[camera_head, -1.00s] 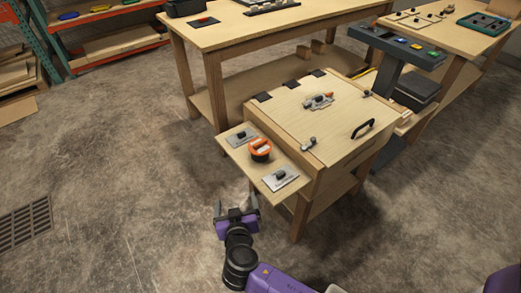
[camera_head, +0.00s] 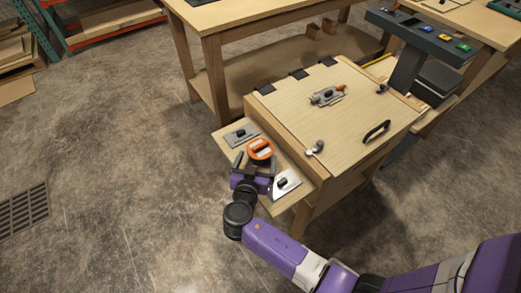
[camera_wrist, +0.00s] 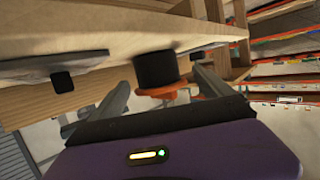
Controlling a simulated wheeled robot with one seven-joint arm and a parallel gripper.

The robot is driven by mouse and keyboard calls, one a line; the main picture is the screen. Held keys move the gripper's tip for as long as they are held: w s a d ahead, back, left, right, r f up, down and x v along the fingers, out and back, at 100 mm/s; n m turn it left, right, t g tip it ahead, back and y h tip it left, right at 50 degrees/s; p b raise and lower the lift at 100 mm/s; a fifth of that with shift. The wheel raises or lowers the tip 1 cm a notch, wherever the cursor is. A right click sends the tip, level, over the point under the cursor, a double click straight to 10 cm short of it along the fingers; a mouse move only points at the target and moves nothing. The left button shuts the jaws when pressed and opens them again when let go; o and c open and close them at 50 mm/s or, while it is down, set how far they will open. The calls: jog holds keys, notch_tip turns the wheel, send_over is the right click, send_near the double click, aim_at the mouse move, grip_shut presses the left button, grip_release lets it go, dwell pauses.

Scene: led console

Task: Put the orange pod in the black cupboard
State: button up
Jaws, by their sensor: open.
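The orange pod (camera_head: 260,149), orange with a white bar on top and a black lower body, stands on the side shelf of the wooden console. My gripper (camera_head: 254,166) is open at the near side of the pod, with its fingers pointing toward it. In the wrist view, which looks upside down, the pod (camera_wrist: 157,72) shows between and beyond the two spread fingers of my gripper (camera_wrist: 160,90). I cannot tell whether a finger touches it. I cannot make out a black cupboard in these frames.
The console's lid (camera_head: 330,125) has a black handle (camera_head: 377,131) and latches. A workbench (camera_head: 240,14) stands behind.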

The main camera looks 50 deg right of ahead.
aim_at(260, 153)
jog(key=shift+x, duration=2.25)
jog(key=shift+s+f, duration=0.15)
jog(key=shift+s, duration=0.05)
jog(key=c, duration=1.8)
